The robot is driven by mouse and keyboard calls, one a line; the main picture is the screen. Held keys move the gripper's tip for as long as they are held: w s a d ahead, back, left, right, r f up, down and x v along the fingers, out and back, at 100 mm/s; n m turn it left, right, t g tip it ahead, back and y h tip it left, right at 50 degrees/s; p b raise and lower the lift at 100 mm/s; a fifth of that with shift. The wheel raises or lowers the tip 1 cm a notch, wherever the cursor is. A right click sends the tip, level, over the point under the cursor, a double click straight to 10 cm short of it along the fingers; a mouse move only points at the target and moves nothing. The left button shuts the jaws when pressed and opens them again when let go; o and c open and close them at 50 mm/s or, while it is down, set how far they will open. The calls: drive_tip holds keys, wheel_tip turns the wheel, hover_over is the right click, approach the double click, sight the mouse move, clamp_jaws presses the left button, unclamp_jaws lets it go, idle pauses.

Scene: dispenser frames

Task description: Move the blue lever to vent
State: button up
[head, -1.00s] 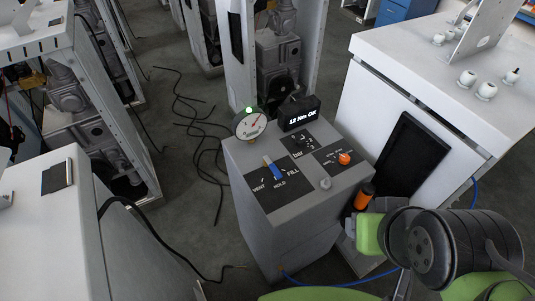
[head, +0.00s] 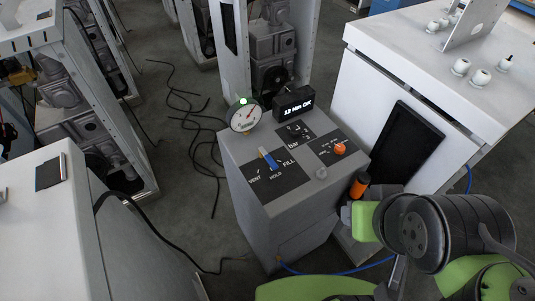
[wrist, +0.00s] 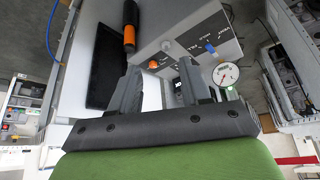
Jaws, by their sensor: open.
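The blue lever (head: 271,163) sits on a black label plate (head: 290,180) on top of a grey console (head: 225,150). The plate reads VENT at left, HOLD in the middle and FILL at right. The lever is nearest HOLD; its exact setting is hard to tell. In the wrist view the lever is a small blue piece (wrist: 210,48) beyond my gripper (wrist: 158,80). My gripper is open, with nothing between its fingers, and apart from the lever. In the head view my arm is at the lower right, and the fingertips cannot be made out.
The console also carries a round gauge (head: 244,116) with a green light, a display (head: 294,104) reading "12 Nm OK", and an orange knob (head: 340,148). An orange-and-black handle (head: 360,185) stands at its right side. White cabinets flank it; black cables lie on the floor.

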drive_tip(key=n+g, duration=0.6)
hover_over(274, 164)
wheel_tip(274, 164, down, 4)
drive_tip(key=f, duration=0.1)
wheel_tip(274, 164, down, 15)
drive_tip(key=b, duration=0.4)
clamp_jaws()
